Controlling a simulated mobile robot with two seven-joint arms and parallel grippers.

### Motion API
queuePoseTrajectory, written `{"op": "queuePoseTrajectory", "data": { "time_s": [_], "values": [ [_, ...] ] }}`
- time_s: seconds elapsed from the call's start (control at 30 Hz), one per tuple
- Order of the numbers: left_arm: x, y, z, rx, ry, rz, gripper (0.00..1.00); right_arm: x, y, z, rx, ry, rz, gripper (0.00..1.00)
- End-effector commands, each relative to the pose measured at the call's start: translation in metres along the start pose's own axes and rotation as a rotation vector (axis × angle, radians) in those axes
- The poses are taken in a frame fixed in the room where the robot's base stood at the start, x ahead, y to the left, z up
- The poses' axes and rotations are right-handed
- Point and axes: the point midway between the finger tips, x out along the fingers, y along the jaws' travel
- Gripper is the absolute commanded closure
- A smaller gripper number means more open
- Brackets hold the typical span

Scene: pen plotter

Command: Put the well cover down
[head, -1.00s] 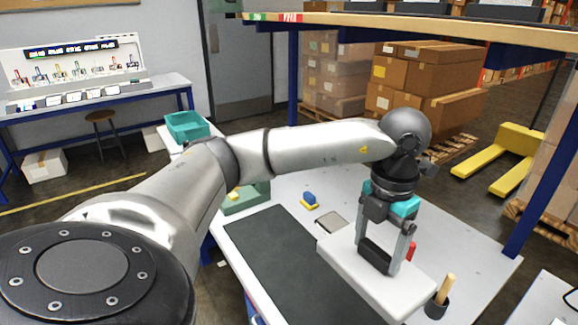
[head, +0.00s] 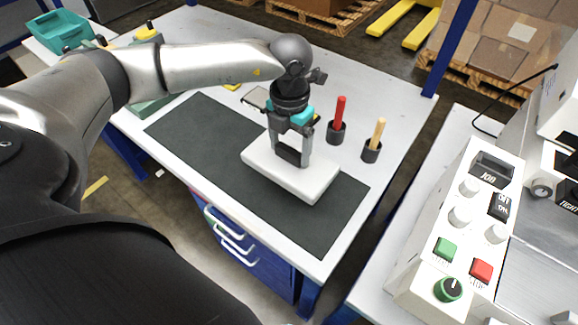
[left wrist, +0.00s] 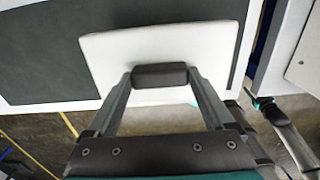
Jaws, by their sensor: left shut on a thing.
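The well cover (head: 318,181) is a flat white slab with a black block handle (head: 289,154) on top. My left gripper (head: 292,158) is shut on that handle, pointing down. The cover is level over the dark mat (head: 190,122) on the white bench; whether it touches the mat or hovers just above I cannot tell. In the left wrist view the handle (left wrist: 160,75) sits between both fingers, with the white cover (left wrist: 160,40) beyond it.
A red-handled tool in a black cup (head: 337,132) and a wooden-handled one (head: 371,150) stand right of the cover. A machine panel (head: 460,225) with buttons is at the right. Blue drawers (head: 245,255) are under the bench. A teal bin (head: 62,30) is far left.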

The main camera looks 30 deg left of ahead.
Motion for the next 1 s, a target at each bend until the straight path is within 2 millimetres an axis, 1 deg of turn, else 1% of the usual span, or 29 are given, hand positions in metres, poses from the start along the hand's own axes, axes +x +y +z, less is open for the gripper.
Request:
{"op": "queuePoseTrajectory", "data": {
  "time_s": [0.03,0.1,0.33,0.5,0.57,0.83,0.97,1.0],
  "values": [
    [0.011,-0.001,0.000,0.001,0.001,0.000,1.00,0.002,0.000,0.000,0.000,0.000,0.000,0.50],
    [0.020,-0.001,0.000,0.000,0.000,-0.001,1.00,0.004,0.000,0.000,0.000,0.000,0.000,0.50],
    [0.036,0.000,0.000,-0.001,0.000,0.000,1.00,0.006,-0.001,0.001,0.000,0.000,-0.001,0.50],
    [0.062,-0.001,0.000,0.000,0.001,0.000,1.00,0.011,-0.001,0.001,0.000,0.000,-0.001,0.50],
    [0.069,0.000,0.000,0.001,0.000,0.000,1.00,0.012,-0.002,0.001,0.000,0.000,-0.002,0.50],
    [0.070,0.000,0.001,0.000,-0.002,0.000,1.00,0.011,-0.005,0.000,0.002,0.001,-0.006,0.50],
    [0.074,0.000,0.001,0.000,-0.002,0.000,1.00,0.015,-0.005,0.001,0.002,0.001,-0.006,0.50],
    [0.073,0.000,0.000,0.000,-0.001,0.000,0.09,0.014,-0.005,0.000,0.002,0.001,-0.006,0.50]
  ]
}}
